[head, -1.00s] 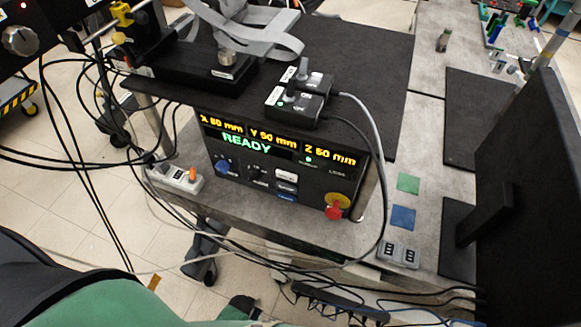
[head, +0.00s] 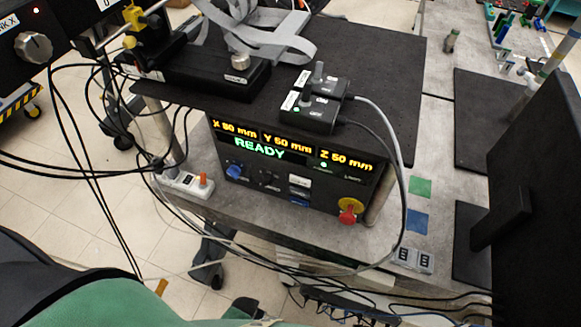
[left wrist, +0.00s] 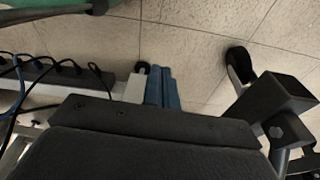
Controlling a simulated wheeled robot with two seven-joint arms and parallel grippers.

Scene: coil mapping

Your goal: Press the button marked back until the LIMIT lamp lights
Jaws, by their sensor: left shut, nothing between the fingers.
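The control panel (head: 270,178) stands under the black shelf. Its display (head: 259,148) shows X, Y and Z values in mm and a green READY. A small green lamp (head: 323,164) is lit. A label to its right, too small to read, has no lit lamp that I can make out. Small buttons (head: 299,191) sit in the panel's middle, the lowest blue; I cannot read which is marked back. Neither gripper shows in the head view.
A red and yellow knob (head: 349,209) is at the panel's lower right. Two black switch boxes (head: 308,112) with cables lie on the shelf (head: 385,75). A monitor (head: 530,180) stands at right. Cables hang in front of the bench. A power strip (left wrist: 60,75) is near the left gripper.

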